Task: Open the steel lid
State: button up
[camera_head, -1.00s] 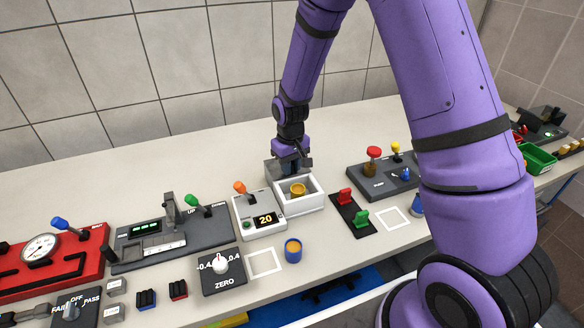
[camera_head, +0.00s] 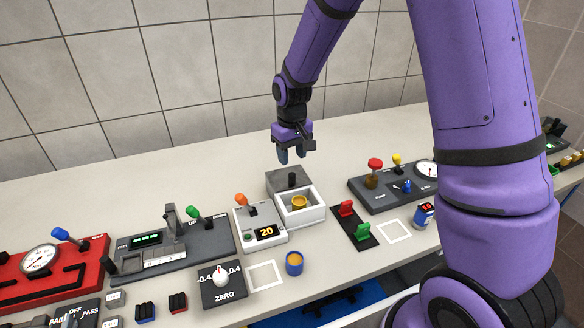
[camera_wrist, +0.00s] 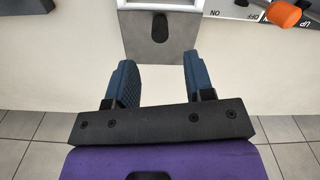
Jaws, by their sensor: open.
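The steel lid (camera_head: 283,186) is a grey plate with an upright dark knob (camera_head: 292,179). It lies at the back side of a white box (camera_head: 301,213), clear of the box's opening. A yellow cup-like thing (camera_head: 299,202) shows inside the open box. My gripper (camera_head: 291,156) is above and behind the lid, open and empty. In the wrist view, its two blue fingers (camera_wrist: 161,62) are spread apart, and the lid (camera_wrist: 185,32) with its knob (camera_wrist: 159,28) shows beyond them. The fingers do not touch the knob.
Red and green switches (camera_head: 355,222) and a pump panel (camera_head: 396,190) stand to the right. The counter behind the box (camera_head: 220,165) is clear.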

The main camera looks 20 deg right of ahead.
jog(key=shift+r, duration=1.3)
jog(key=s+d+r+m+t, duration=0.1)
jog(key=s+d+r, duration=0.1)
jog(key=s+r, duration=0.55)
jog(key=s+d+r+t, duration=0.2)
jog(key=s+r, duration=0.3)
jog(key=r, duration=0.5)
jog(key=s+d+r+t, duration=0.1)
jog(key=s+r, duration=0.1)
jog(key=s, duration=0.6)
jog(key=s+d+r+m+t, duration=0.1)
jog(key=s+d+r, duration=0.1)
jog(key=s, duration=0.7)
jog(key=shift+s+r+m, duration=0.2)
jog(key=shift+r+m, duration=0.1)
jog(key=shift+r, duration=0.35)
